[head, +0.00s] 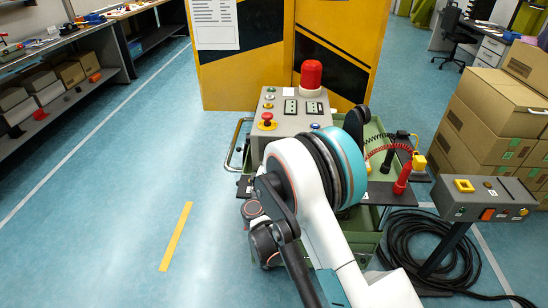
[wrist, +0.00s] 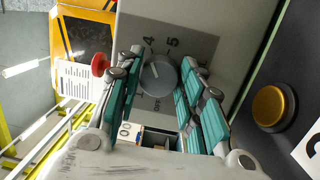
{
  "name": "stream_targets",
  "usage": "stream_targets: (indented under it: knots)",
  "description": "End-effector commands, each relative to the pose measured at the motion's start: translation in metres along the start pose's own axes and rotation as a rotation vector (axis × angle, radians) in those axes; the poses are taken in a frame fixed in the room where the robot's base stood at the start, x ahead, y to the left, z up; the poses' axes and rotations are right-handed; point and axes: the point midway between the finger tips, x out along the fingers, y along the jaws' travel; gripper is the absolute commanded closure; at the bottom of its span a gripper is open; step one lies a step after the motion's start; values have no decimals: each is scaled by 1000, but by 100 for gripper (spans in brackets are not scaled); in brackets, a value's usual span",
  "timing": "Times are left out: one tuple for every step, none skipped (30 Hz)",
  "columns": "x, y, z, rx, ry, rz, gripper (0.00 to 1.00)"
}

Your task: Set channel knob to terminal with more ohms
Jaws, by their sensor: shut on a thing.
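The channel knob (wrist: 157,76) is a round grey dial on a dark plate in the wrist view, with "4", "5" and "OFF" printed around it. A pale mark on its rim seems to lie towards the 4. My gripper (wrist: 163,66) has its teal-padded fingers on both sides of the knob, shut on it. In the head view my arm hides the gripper and knob. The grey control box (head: 283,122) carries two small meter panels, whose readings are too small to tell. A red probe (head: 402,178) with a coiled lead stands on a black shelf.
A red lamp (head: 311,75) and a red emergency button (head: 266,120) top the box. A yellow-black gate (head: 235,75) stands behind it. Cardboard boxes (head: 485,125), a grey pedestal box (head: 483,198) and coiled black cable (head: 440,250) lie right.

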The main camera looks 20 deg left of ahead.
Motion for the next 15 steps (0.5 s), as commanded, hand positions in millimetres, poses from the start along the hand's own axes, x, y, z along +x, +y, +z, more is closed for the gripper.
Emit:
stream_targets:
  knots:
    - [0,0,0,42,-3,-7,89]
    - [0,0,0,71,-5,-11,89]
    - [0,-1,0,109,-8,-17,89]
    - [0,-1,0,137,-10,-20,89]
    - [0,0,0,164,-12,-24,89]
    - [-1,0,0,202,-14,-30,89]
    - [-1,-1,0,231,-16,-34,89]
    - [-1,0,0,259,-18,-38,89]
    - [-1,0,0,296,-20,-43,89]
    - [-1,-1,0,323,-22,-47,89]
    - [-1,-1,0,350,-24,-51,89]
    - [-1,-1,0,385,-26,-56,89]
    - [-1,-1,0,412,-28,-60,89]
    - [-1,-1,0,436,-30,-63,89]
    - [-1,-1,0,469,-32,-69,89]
